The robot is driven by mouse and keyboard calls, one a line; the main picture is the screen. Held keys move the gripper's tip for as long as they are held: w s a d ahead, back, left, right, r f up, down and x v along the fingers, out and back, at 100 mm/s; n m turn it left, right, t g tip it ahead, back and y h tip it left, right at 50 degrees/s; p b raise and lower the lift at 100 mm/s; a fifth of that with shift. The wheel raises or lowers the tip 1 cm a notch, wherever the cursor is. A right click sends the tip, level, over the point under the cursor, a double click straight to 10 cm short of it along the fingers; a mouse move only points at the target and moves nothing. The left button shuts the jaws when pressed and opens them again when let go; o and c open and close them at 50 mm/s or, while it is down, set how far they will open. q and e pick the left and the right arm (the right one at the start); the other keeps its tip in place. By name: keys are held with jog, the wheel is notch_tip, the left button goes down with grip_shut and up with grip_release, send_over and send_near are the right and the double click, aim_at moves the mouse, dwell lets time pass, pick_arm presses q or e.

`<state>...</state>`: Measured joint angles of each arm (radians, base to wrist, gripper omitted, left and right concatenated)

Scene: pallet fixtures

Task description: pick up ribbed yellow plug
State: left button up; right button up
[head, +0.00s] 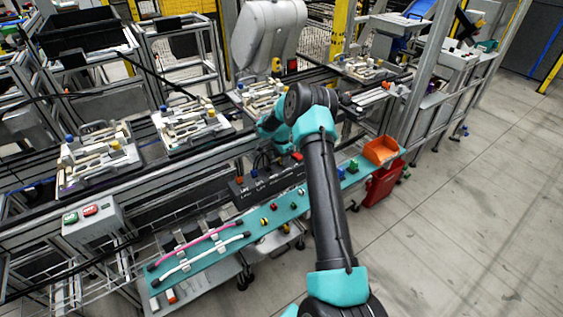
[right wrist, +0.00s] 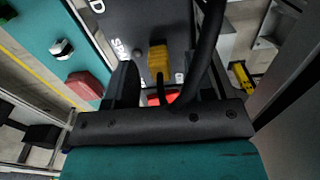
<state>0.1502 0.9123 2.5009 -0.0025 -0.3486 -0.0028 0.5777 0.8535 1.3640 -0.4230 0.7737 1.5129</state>
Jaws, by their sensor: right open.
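A yellow plug (right wrist: 158,57) shows in the right wrist view, upright against a dark grey panel (right wrist: 135,30) with white lettering. My right gripper (right wrist: 168,72) is open, with one black finger on each side of the plug in that view. Whether the fingers touch it cannot be told. A red part (right wrist: 162,98) shows just below the plug, partly hidden by the gripper body. In the head view my right arm reaches over the bench, and its gripper end is mostly hidden among dark parts. My left gripper is not in view.
A teal shelf (head: 220,256) runs along the front, with small coloured parts and two cables, one pink and one white. An orange bin (head: 381,150) stands at its right end, above a red bin (head: 383,185). Pallet fixtures (head: 190,126) line the conveyor behind. Open floor lies right.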

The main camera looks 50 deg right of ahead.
jog(key=shift+f, duration=0.5)
grip_shut()
dwell(0.3)
